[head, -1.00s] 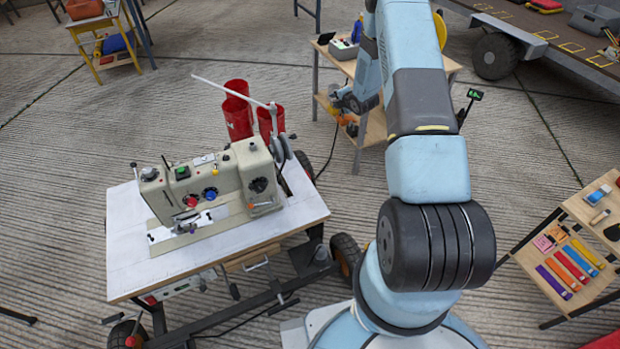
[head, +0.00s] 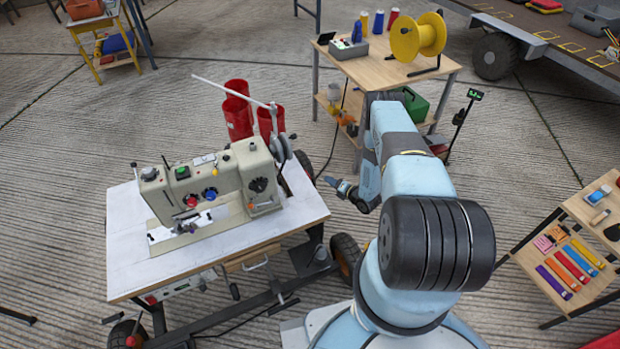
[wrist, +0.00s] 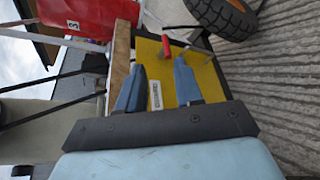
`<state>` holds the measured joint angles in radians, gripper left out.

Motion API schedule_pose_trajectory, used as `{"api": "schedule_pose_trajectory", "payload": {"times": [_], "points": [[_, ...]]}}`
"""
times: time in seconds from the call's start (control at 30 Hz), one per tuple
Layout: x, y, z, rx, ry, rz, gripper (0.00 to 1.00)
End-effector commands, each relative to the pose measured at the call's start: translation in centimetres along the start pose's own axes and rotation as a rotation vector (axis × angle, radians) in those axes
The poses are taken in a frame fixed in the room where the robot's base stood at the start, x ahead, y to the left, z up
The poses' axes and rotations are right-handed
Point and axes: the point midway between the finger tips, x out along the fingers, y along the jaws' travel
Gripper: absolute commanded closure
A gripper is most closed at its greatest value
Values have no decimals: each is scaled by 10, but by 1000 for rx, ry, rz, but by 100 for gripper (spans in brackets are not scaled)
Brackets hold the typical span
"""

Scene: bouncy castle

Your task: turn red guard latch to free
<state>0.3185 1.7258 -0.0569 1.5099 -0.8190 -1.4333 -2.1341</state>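In the wrist view a small red handle (wrist: 166,46), which looks like the red guard latch, stands on a yellow panel (wrist: 208,74) with a white label. Its exact setting is hard to tell. My gripper (wrist: 160,65) is open, with two blue-grey fingers apart and nothing between them. The red handle is just beyond the fingertips, apart from them. In the head view my gripper (head: 329,181) is at the right side of the sewing machine cart, pointing left. The yellow panel and latch are hidden in the head view.
A wheel (head: 346,255) is below my gripper. A wooden table (head: 385,68) with a yellow reel stands behind my arm. A grey lever shows beside the red handle.

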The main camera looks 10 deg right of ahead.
Motion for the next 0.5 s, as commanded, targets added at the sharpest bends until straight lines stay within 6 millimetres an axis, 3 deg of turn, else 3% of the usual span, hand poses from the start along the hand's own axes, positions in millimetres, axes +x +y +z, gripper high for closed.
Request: {"api": "schedule_pose_trajectory", "payload": {"times": [0.1, 0.27, 0.5], "points": [[-8, -9, -18, -15, -1, 20, 65], [-6, -11, -25, -26, -3, 34, 65], [24, -10, -26, -26, -2, 34, 65]]}}
